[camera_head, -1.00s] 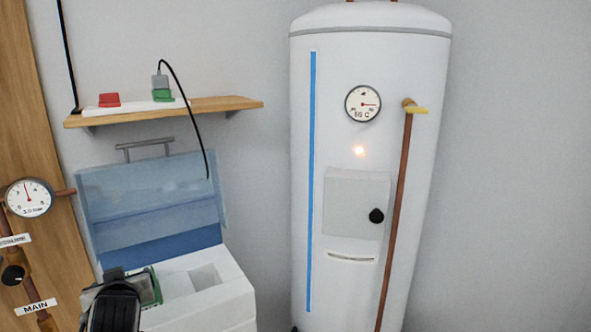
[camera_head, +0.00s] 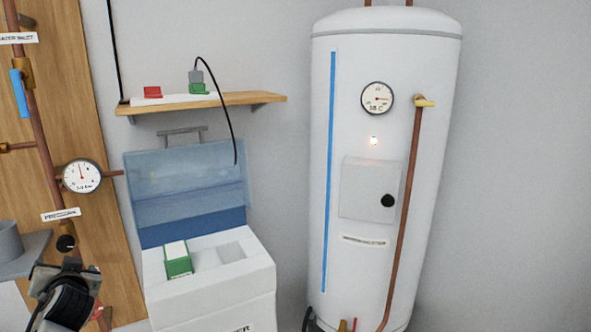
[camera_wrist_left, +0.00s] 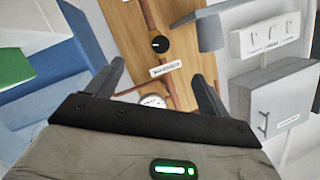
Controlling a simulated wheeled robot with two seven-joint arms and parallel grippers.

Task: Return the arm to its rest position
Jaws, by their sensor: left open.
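My left gripper (camera_head: 66,272) is at the lower left of the head view, in front of the pipe board and to the left of the white cooler-like box. In the left wrist view the two dark fingers of the left gripper (camera_wrist_left: 160,76) stand wide apart with nothing between them. Beyond them are the wooden board (camera_wrist_left: 135,40) with its copper pipe and black knob. My right gripper is not in view.
The white box (camera_head: 215,290) stands with its blue lid raised, a green-and-white block (camera_head: 178,260) in its left recess. A tall white boiler (camera_head: 385,120) stands at right. A shelf (camera_head: 265,98) hangs above the box. A grey ledge (camera_head: 28,262) is at far left.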

